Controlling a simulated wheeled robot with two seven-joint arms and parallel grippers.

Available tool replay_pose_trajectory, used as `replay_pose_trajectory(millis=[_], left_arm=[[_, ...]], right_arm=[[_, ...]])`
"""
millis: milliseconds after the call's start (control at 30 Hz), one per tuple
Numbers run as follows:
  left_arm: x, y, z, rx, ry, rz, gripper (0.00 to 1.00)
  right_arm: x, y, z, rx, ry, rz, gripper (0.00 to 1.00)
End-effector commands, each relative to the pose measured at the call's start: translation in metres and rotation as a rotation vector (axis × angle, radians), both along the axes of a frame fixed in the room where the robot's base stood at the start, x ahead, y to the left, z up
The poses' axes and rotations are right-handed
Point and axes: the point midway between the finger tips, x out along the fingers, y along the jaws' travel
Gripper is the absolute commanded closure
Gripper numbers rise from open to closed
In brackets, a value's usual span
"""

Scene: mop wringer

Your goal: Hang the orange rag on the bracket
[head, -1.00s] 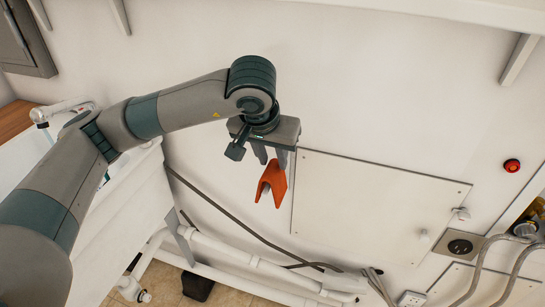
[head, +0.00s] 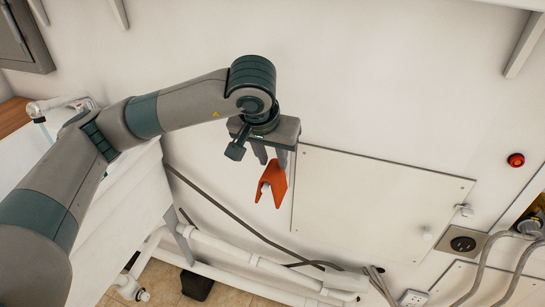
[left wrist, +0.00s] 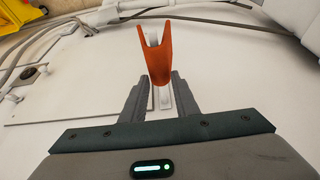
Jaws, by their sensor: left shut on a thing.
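The orange rag (head: 275,182) is folded into a V and hangs at the fingertips of my left gripper (head: 270,157), in front of the pale wall. In the left wrist view the rag (left wrist: 158,65) lies at the tips of both fingers of my left gripper (left wrist: 160,95), which is shut on it. A small white piece (head: 265,188) shows at the rag's fold, and a white end (left wrist: 154,41) shows in the rag's opening in the wrist view. I cannot tell whether this is the bracket or whether the rag touches it. My right gripper is not in view.
A flat white panel (head: 375,205) is on the wall right of the rag. A red button (head: 516,160), a socket (head: 463,243) and bent metal tubes (head: 490,265) are at the right. A white sink (head: 135,210) and pipes (head: 235,253) are at the left and below.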

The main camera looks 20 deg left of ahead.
Motion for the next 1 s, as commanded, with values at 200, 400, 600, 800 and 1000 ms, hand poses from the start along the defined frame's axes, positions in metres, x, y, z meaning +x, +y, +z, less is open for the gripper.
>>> replay_pose_trajectory(millis=[200, 400, 600, 800, 1000], left_arm=[[0.0001, 0.0001, -0.0006, 0.000, 0.000, 0.000, 0.97], [0.0000, 0.0001, -0.0005, 0.000, 0.000, 0.000, 0.97], [0.0001, 0.0000, -0.0006, 0.000, 0.000, 0.000, 0.51], [-0.0001, 0.0000, -0.0007, 0.000, 0.000, 0.000, 0.51], [-0.0018, -0.0001, 0.0049, -0.001, -0.002, 0.001, 0.51]], right_arm=[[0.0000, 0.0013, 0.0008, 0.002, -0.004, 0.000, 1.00], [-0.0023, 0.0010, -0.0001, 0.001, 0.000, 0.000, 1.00], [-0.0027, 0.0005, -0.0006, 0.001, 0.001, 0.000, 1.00], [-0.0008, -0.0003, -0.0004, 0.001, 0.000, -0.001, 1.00], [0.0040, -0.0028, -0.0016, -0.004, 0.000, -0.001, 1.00]])
